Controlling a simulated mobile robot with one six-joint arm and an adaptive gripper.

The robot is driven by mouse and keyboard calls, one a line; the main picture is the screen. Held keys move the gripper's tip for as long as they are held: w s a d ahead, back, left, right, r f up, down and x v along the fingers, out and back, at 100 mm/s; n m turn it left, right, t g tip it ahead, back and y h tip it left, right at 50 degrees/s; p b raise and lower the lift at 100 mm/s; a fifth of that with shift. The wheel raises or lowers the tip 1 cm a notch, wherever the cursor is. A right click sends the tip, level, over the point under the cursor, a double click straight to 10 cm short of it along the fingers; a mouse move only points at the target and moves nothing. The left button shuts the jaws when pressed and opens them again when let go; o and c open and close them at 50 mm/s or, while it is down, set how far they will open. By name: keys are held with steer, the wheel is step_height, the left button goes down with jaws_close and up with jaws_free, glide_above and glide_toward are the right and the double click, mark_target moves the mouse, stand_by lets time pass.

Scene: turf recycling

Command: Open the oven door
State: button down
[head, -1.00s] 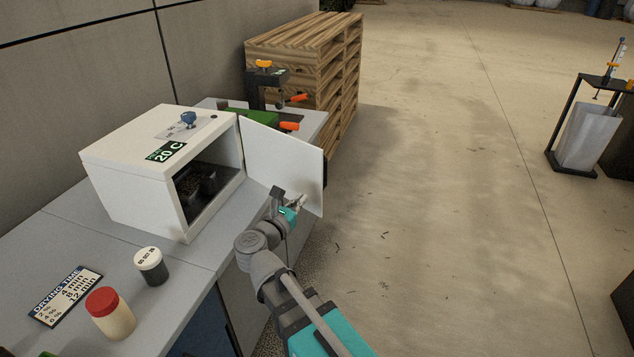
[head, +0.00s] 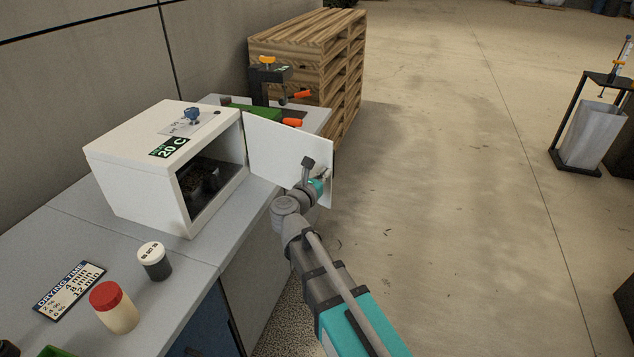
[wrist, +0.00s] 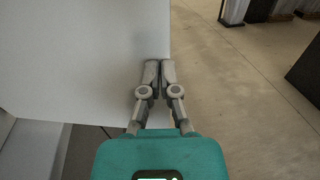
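The white oven (head: 130,190) stands on the grey counter at the left in the head view. Its door (head: 272,145) is swung wide open to the right, and dark contents show inside the oven. The door's inner face also fills the upper left of the wrist view (wrist: 75,60). My gripper (head: 324,174) is at the door's outer free edge in the head view. In the wrist view my gripper (wrist: 160,64) has its two fingers close together by the door's edge. No object shows between the fingers. Whether the fingertips touch the door is not clear.
A black jar with a white lid (head: 154,262), a red-lidded jar (head: 113,308) and a drying-time sign (head: 68,290) are on the counter (head: 195,270). Wooden pallets (head: 305,60) stand behind the door. The floor to the right (head: 450,200) is open.

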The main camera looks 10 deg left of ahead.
steer(key=shift+x, duration=1.4)
steer(key=shift+a, duration=0.15)
